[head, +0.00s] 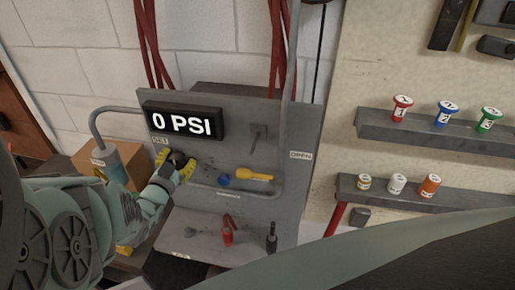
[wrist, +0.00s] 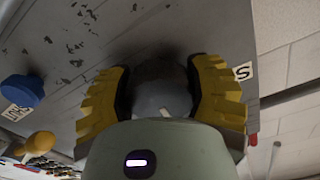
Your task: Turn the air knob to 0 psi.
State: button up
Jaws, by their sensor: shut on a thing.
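A black display (head: 183,121) at the top of the grey panel (head: 262,212) reads "0 PSI" in the head view. Below its left part, my gripper (head: 177,165) reaches the panel with its yellow-padded fingers around a dark round knob (head: 178,158). In the wrist view, the two yellow fingers of my gripper (wrist: 162,95) are shut on the knob (wrist: 160,82), one on each side. The knob shows as a grey rounded shape there, partly in shadow and partly hidden by the gripper body.
A blue knob (head: 224,180) and a yellow handle (head: 255,176) sit right of my gripper. A red item (head: 227,230) stands on the panel's lower ledge. Shelves at right hold coloured knobs, including a red one (head: 402,107). A cardboard box (head: 120,160) stands at left.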

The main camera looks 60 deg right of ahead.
jog(key=shift+a+f+n, duration=0.1)
jog(key=shift+f+n, duration=0.05)
jog(key=shift+n, duration=0.55)
dwell(1.3)
jog(key=o, duration=1.2)
jog(key=shift+a, duration=0.1)
